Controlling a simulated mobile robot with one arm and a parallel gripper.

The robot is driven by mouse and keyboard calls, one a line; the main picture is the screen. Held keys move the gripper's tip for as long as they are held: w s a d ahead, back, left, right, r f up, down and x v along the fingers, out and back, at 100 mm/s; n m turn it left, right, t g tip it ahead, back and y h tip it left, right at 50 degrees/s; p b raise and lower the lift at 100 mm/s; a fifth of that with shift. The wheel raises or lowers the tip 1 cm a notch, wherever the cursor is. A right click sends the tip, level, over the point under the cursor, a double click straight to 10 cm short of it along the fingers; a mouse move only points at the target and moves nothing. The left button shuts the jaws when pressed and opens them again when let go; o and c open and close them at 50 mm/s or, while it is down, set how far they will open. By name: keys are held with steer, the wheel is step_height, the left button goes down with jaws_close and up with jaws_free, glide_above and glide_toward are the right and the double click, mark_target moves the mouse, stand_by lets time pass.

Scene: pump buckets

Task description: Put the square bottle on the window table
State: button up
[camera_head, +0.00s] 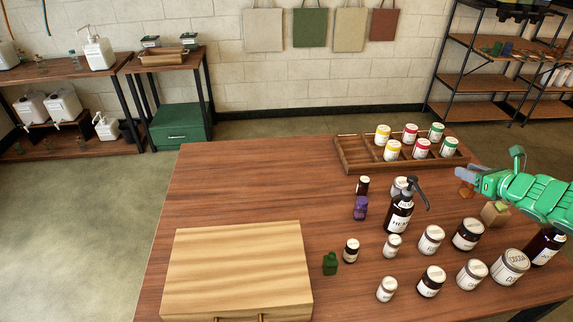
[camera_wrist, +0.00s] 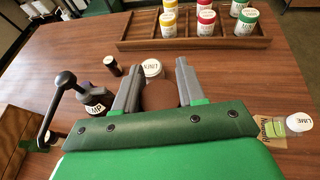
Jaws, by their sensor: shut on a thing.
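My gripper (camera_head: 463,174) reaches in from the right above the big wooden table. In the head view, the orange-brown bottle (camera_head: 467,188) shows just under the fingers. Its square shape and its gap to the table are hard to tell. A small purple bottle (camera_head: 360,208) and a small green bottle (camera_head: 330,263) stand on the big table. I cannot tell which table is the window table; no window shows.
Several labelled jars and a black pump bottle (camera_head: 398,216) crowd the big table's right half. A wooden tray (camera_head: 351,156) with several small jars is behind. A small side table (camera_head: 196,58) stands by the wall; open floor lies between.

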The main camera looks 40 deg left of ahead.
step_height(320, 180, up, 7)
steer(key=s+a+n+g+y, duration=0.15)
steer(key=s+a, duration=0.45)
steer(key=a, duration=0.7)
steer(key=s+a+n+g, duration=0.1)
steer(key=s+a+g, duration=0.1)
steer(key=s+a, duration=0.8)
steer(key=s+a+n+g+y, duration=0.1)
steer(key=s+a+n, duration=0.15)
steer(key=a, duration=1.35)
step_height(320, 180, down, 11)
steer(key=s, duration=0.1)
steer(key=w+a+f, duration=0.9)
steer(key=shift+w+f+m, duration=0.25)
steer(key=shift+w+m, duration=0.15)
steer(key=shift+a+f+h, duration=0.1)
steer(key=shift+a+h, duration=0.05)
steer(key=shift+h, duration=0.1)
steer(key=shift+f, duration=1.65)
